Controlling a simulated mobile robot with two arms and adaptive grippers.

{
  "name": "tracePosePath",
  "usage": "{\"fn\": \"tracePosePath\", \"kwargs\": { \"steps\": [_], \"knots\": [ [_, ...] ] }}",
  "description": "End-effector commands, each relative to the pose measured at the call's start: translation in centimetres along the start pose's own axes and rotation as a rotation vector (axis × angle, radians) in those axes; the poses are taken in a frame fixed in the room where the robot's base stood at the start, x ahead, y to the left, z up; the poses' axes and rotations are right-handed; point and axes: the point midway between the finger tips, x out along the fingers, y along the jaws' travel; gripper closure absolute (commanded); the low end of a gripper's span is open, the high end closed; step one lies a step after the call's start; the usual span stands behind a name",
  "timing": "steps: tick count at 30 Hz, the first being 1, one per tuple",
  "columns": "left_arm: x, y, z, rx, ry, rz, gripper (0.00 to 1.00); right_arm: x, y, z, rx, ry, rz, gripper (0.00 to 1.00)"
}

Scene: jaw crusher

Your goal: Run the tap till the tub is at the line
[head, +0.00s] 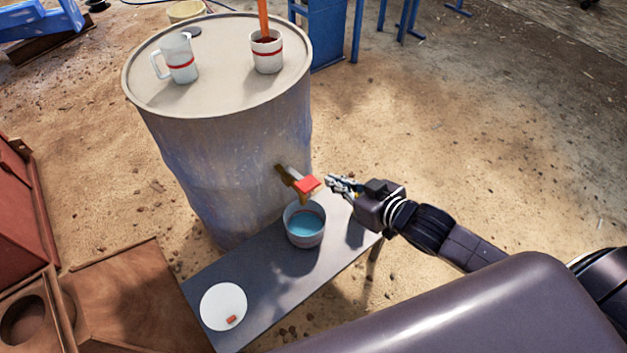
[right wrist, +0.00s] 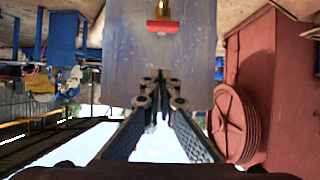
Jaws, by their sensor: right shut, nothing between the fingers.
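The tap (head: 290,174) sticks out of the side of the big grey drum (head: 215,150) and has a red handle (head: 307,184). The handle also shows in the right wrist view (right wrist: 162,26). The pale tub (head: 305,238) stands on the dark bench below the tap and holds blue water (head: 305,224). I cannot clearly make out its line or a stream from the tap. My right gripper (head: 331,182) is shut and empty, just right of the red handle, seemingly apart from it. My left gripper is not in view.
A white plate (head: 223,306) with a small reddish piece lies on the bench (head: 262,285). A jug (head: 177,58) and a mug (head: 267,52) stand on the drum top. Wooden parts lie at lower left. Sandy ground right of the drum is open.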

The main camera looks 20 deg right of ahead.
Motion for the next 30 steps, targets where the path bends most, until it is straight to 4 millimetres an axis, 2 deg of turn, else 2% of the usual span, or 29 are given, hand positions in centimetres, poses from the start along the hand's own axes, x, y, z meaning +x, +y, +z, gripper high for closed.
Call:
{"fn": "tracePosePath", "kwargs": {
  "steps": [7,11,26,30],
  "knots": [
    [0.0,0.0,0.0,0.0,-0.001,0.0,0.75,0.3,0.1,0.0,0.0,0.001,0.001,1.0],
    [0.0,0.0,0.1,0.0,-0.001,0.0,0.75,1.4,0.1,0.0,0.001,0.001,0.002,1.0],
    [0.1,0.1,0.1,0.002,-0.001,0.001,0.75,10.1,0.1,-0.1,0.001,0.002,0.002,1.0],
    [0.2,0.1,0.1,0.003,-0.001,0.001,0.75,10.6,0.0,2.3,0.002,-0.005,0.001,1.0]
  ]
}}
